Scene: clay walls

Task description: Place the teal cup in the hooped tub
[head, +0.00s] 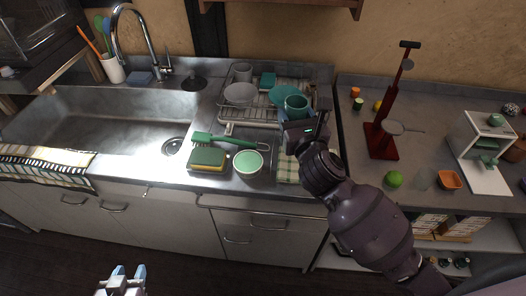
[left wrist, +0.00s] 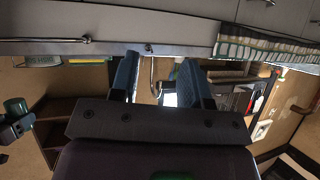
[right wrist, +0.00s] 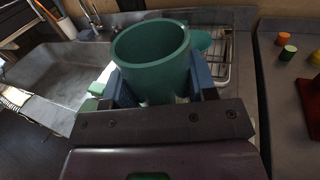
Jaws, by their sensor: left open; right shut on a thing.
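The teal cup (head: 296,104) is held upright by my right gripper (head: 303,127) at the front right of the dish rack. In the right wrist view the cup (right wrist: 152,62) sits between the two fingers, its open mouth up and empty inside. I cannot tell if its base touches anything. I cannot make out hoops on any tub; a round white tub with a mint-green inside (head: 248,162) stands on the counter front, left of my right gripper. My left gripper (head: 130,272) is open and empty, low in front of the cabinets.
The dish rack (head: 233,115) holds bowls, a grey cup and a teal plate. A sponge (head: 207,158) and a green brush (head: 215,139) lie beside the tub. The sink (head: 110,125) is at the left. A dark red stand (head: 383,130) is on the right counter.

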